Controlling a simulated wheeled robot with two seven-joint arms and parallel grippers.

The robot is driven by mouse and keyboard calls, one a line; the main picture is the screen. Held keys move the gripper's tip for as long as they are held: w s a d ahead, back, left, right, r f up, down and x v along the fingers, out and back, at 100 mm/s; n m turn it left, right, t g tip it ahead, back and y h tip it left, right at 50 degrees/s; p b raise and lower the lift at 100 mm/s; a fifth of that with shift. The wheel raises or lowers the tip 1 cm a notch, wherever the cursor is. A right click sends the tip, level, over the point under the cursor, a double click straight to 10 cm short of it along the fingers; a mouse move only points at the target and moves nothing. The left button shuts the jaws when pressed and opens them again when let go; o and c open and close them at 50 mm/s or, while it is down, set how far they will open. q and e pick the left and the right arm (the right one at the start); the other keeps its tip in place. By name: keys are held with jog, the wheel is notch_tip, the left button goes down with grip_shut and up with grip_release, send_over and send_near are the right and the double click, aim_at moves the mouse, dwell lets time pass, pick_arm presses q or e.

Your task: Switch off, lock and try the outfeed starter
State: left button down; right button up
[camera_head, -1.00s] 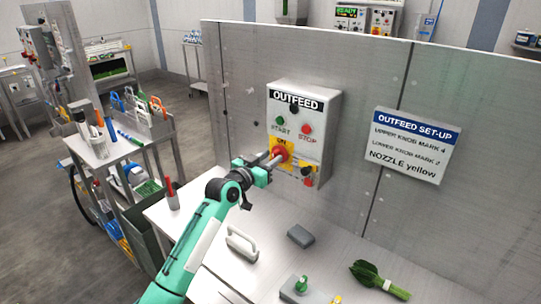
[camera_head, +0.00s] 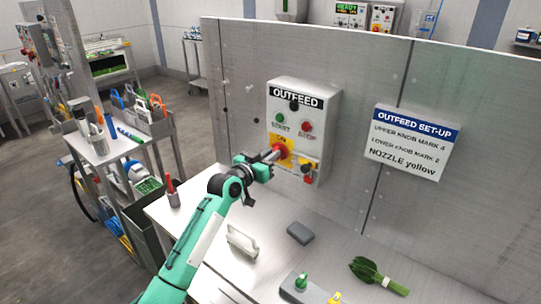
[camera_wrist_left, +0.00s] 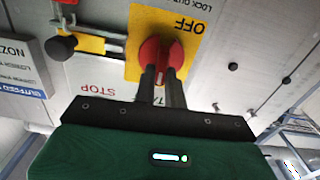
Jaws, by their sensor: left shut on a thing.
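The grey OUTFEED starter box (camera_head: 328,110) is on the metal wall panel, with a green START button (camera_head: 278,117) and a red STOP button (camera_head: 306,126). My left gripper (camera_head: 276,153) is at the red rotary switch (camera_head: 284,151) on its yellow plate, below the buttons. In the left wrist view my left gripper (camera_wrist_left: 163,85) is shut on the red switch (camera_wrist_left: 165,52); OFF shows on the plate (camera_wrist_left: 187,25). A black knob (camera_wrist_left: 62,48) sits on a yellow slotted part beside it. The fingers partly hide the switch; I cannot tell its exact setting. My right gripper is out of view.
An OUTFEED SET-UP sign (camera_head: 412,143) is right of the starter. The bench below holds a white handled thing (camera_head: 241,241), a grey block (camera_head: 300,233), a box with a green knob (camera_head: 302,286) and leafy greens (camera_head: 366,270). A tool cart (camera_head: 112,150) stands left.

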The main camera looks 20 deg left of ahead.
pick_arm(q)
jog(key=shift+w+a+f+n+p, duration=0.15)
jog(key=shift+n+p, duration=0.85)
jog(key=shift+n, duration=1.85)
jog(key=shift+s+a+f+n+p, duration=0.15)
jog(key=shift+n+p, duration=0.8)
jog(key=shift+n, duration=1.95)
jog(key=shift+w+a+f+n+p, duration=0.2)
jog(key=shift+n+p, duration=0.8)
jog(key=shift+n, duration=1.85)
jog(key=c, duration=1.5)
grip_release()
jog(key=b+v, duration=0.3)
jog(key=v, duration=1.1)
jog(key=shift+w+b, duration=0.1)
jog(key=shift+b, duration=0.2)
